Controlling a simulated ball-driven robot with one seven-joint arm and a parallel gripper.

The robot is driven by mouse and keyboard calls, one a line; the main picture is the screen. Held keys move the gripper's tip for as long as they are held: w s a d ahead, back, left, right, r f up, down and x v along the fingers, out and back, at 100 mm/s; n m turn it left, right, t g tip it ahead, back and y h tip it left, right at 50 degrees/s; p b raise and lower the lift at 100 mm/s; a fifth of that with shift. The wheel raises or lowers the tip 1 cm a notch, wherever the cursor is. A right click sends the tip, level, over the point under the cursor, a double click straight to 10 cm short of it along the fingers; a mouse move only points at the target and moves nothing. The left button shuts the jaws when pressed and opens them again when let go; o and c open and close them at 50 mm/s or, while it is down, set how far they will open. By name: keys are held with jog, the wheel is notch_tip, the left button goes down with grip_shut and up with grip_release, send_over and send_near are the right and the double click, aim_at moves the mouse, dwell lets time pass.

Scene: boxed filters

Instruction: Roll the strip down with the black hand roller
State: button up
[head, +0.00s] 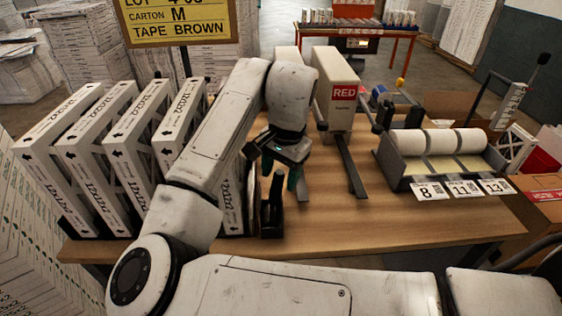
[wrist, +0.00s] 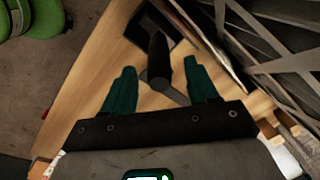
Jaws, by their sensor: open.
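The black hand roller (head: 275,192) stands with its handle up near the front edge of the table, beside the boxed filters. In the wrist view its dark handle (wrist: 158,58) shows between the two teal fingers, with a wider black part (wrist: 150,25) beyond it. My gripper (head: 291,182) is open and points down close to the roller; in the wrist view the open fingers (wrist: 159,68) lie either side of the handle, with gaps. I cannot make out the strip for certain. My arm hides part of the table and the nearest filter.
Several boxed filters (head: 118,158) stand in a row at left. A white carton with a red label (head: 337,88) stands behind my gripper, near dark metal rails (head: 350,165). A grey tray (head: 397,172) holds white rolls (head: 440,141) at right. The front right tabletop (head: 400,222) is clear.

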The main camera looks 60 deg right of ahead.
jog(key=shift+f, duration=0.1)
jog(key=shift+c, duration=0.2)
grip_shut()
jog(key=c, duration=0.6)
grip_release()
grip_shut()
